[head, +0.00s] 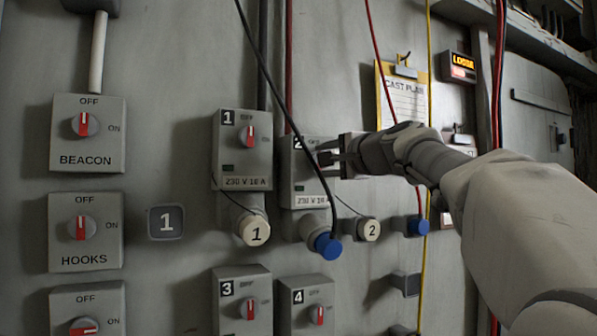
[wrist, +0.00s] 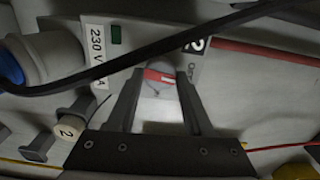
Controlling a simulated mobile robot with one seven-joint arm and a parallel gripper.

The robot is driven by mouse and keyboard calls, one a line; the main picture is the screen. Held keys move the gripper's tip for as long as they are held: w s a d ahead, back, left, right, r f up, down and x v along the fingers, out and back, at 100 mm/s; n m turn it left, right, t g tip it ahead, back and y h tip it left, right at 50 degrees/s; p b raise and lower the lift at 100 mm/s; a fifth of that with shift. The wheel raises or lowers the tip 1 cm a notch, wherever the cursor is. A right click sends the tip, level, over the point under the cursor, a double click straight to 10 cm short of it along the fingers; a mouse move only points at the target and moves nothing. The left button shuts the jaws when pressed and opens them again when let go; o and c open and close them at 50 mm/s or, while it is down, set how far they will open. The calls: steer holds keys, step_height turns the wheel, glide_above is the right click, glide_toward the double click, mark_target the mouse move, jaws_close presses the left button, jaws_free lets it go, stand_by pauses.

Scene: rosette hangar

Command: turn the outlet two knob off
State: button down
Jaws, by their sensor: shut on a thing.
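The outlet two box (head: 303,190) is a grey switch box on the wall, marked 2 and "230 V 16 A". Its knob is hidden behind my gripper in the head view. In the wrist view the round knob (wrist: 160,77) shows a red bar, lying roughly along the box's long axis towards small lettering at the box's top end. My gripper (head: 326,156) comes from the right, its fingers on either side of the knob and shut on it; the fingers also show in the wrist view (wrist: 159,82).
A black cable (head: 308,150) runs across the box's front, close to my fingers. A blue plug (head: 328,246) and a cap marked 2 (head: 369,230) are below. Outlet one (head: 241,160) is left; outlets three (head: 241,301) and four (head: 306,306) are lower.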

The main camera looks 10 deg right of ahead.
steer(key=shift+n+b, duration=0.45)
steer(key=shift+n, duration=0.45)
steer(key=shift+c, duration=1.5)
jaws_free()
steer(key=shift+s, duration=0.1)
steer(key=b+v, duration=0.3)
steer(key=v, duration=1.4)
steer(key=shift+r, duration=0.1)
